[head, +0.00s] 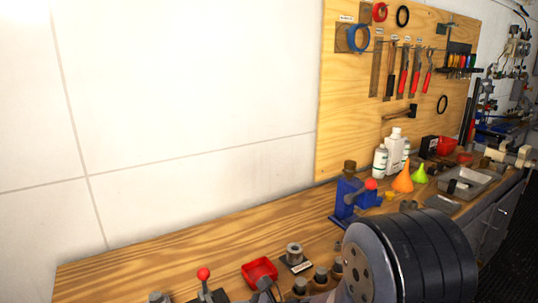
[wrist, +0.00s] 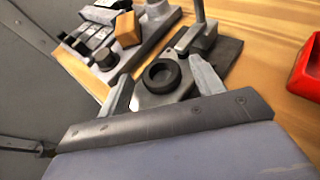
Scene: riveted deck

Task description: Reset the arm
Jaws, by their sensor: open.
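My gripper (wrist: 160,68) shows in the wrist view with its two pale grey fingers apart. A grey metal fixture with a dark round ring (wrist: 161,75) lies in the gap between the fingers or just beyond them; I cannot tell whether they touch it. Nothing looks clamped. In the head view, a thick dark arm link of mine fills the lower right, and the gripper itself is not visible there.
The wooden bench (head: 150,255) holds a red tray (head: 259,271), a metal spool (head: 294,255), a blue vise-like tool (head: 348,200), white bottles and an orange cone (head: 402,179). A pegboard (head: 345,110) with tools stands behind. A red tray edge (wrist: 306,70) is right of the gripper.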

